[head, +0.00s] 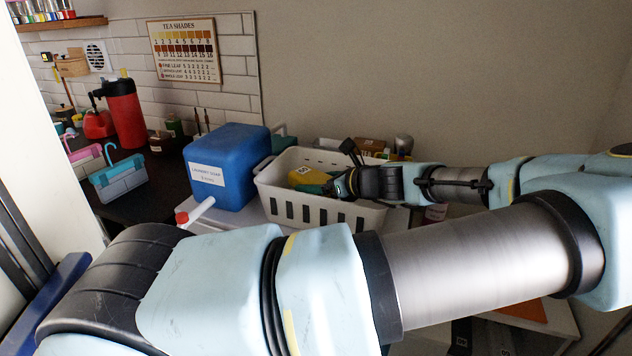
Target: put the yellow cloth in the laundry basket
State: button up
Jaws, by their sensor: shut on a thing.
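The white slotted laundry basket (345,213) stands on a light surface right of the blue container. My gripper (328,186) reaches in from the right over the basket, its tip low inside the rim. A yellow thing (308,175), which looks like the yellow cloth, is at my gripper's tip inside the basket's outline. My gripper is shut on it. A green patch shows just below the yellow; I cannot tell if it is a fingertip or another thing. The contact and the basket's floor are hidden by my gripper and the basket's front wall.
A blue laundry soap container (228,160) with a white spout and red cap stands close left of the basket. A red flask (122,112) and blue caddy (120,182) sit on the dark counter. Boxes (370,147) stand behind the basket. My arm covers the foreground.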

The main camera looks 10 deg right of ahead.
jog(key=shift+f, duration=0.25)
jog(key=shift+f, duration=0.3)
jog(key=o, duration=1.2)
jog(key=shift+r, duration=0.25)
jog(key=v, duration=0.4)
jog(key=b+v, duration=0.1)
jog(key=v, duration=0.3)
jog(key=b+v, duration=0.1)
jog(key=v, duration=0.3)
jog(key=shift+r, duration=0.35)
